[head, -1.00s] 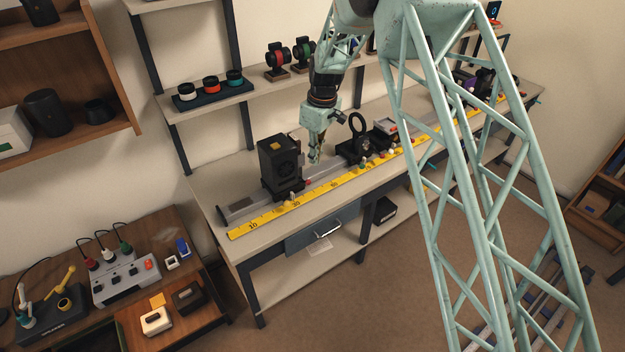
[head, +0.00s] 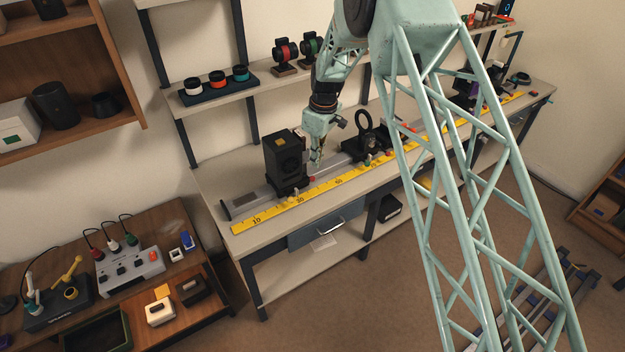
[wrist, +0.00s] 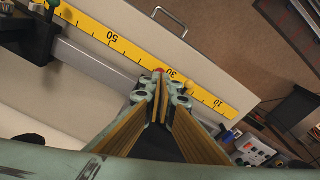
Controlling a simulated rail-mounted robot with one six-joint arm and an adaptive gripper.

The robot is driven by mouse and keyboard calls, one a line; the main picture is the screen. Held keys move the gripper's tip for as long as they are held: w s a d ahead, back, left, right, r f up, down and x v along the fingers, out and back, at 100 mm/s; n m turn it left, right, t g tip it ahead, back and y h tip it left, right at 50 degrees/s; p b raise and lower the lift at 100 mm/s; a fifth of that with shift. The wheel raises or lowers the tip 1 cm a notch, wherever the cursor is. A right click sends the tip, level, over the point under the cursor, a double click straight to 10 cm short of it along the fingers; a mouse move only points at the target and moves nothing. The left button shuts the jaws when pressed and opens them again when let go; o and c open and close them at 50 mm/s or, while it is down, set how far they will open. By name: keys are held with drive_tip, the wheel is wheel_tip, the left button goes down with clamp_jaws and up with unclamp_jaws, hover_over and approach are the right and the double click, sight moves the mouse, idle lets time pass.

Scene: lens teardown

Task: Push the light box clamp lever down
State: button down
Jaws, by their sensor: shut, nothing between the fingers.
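The light box (head: 284,153) is a black box on the rail near its left end in the head view. A small red knob (head: 312,179), apparently the clamp lever's end, shows at its lower right foot. My gripper (head: 315,164) is shut and empty, pointing down just right of the box and slightly above the red knob. In the wrist view the shut fingertips (wrist: 162,74) lie against the red knob (wrist: 158,70) in the picture; I cannot tell whether they touch. The lever's arm is hidden behind the fingers, and the box is not recognisable there.
A yellow ruler (head: 262,217) runs along the front of the grey rail (head: 241,205). A black ring-shaped holder (head: 364,140) stands on the rail to the right of my gripper. A shelf (head: 262,91) with lenses is behind.

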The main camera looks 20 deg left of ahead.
sight(314, 178)
drive_tip(key=shift+f, duration=0.15)
drive_tip(key=shift+a+f, duration=0.15)
drive_tip(key=shift+f, duration=1.5)
drive_tip(key=shift+a+f, duration=0.15)
drive_tip(key=shift+f, duration=1.5)
drive_tip(key=shift+f+b, duration=0.2)
drive_tip(key=shift+b, duration=0.15)
drive_tip(key=shift+f+b, duration=0.9)
drive_tip(key=shift+f, duration=0.35)
drive_tip(key=shift+w+r, duration=0.1)
drive_tip(key=shift+d, duration=0.1)
drive_tip(key=d, duration=0.1)
drive_tip(key=d+r+b, duration=0.1)
drive_tip(key=shift+s+d, duration=0.35)
